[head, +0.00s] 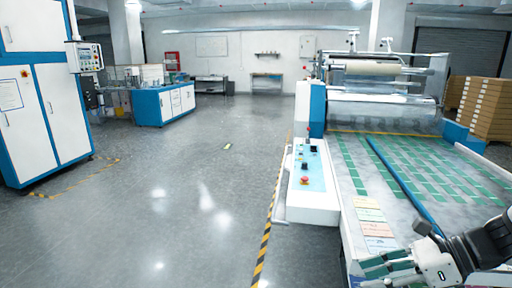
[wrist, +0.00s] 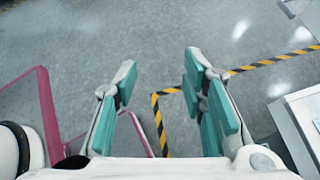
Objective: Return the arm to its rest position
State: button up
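My gripper (head: 388,264) is at the lower right of the head view, over the near end of the laminating machine's bed (head: 345,205). In the wrist view my gripper (wrist: 158,80) has its two green-padded fingers spread apart. My arm comes in from the right edge of the head view.
The control panel (head: 305,180) with a red button stands left of the bed. Rollers (head: 372,68) are at its far end. Stacked boxes (head: 488,108) stand at right. A blue-white cabinet (head: 55,105) is at left. The middle floor (head: 190,190) is clear.

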jog(key=s+a+r+n+h, duration=0.3)
jog(key=s+r+n+h, duration=0.2)
jog(key=n, duration=0.7)
jog(key=s+a+r+n+h, duration=0.3)
jog(key=s+r+n+h, duration=0.2)
jog(key=s+n, duration=0.4)
jog(key=r+n, duration=0.1)
jog(key=n, duration=0.2)
jog(key=shift+r+n, duration=0.2)
jog(key=shift+n, duration=0.1)
jog(key=shift+a, duration=0.1)
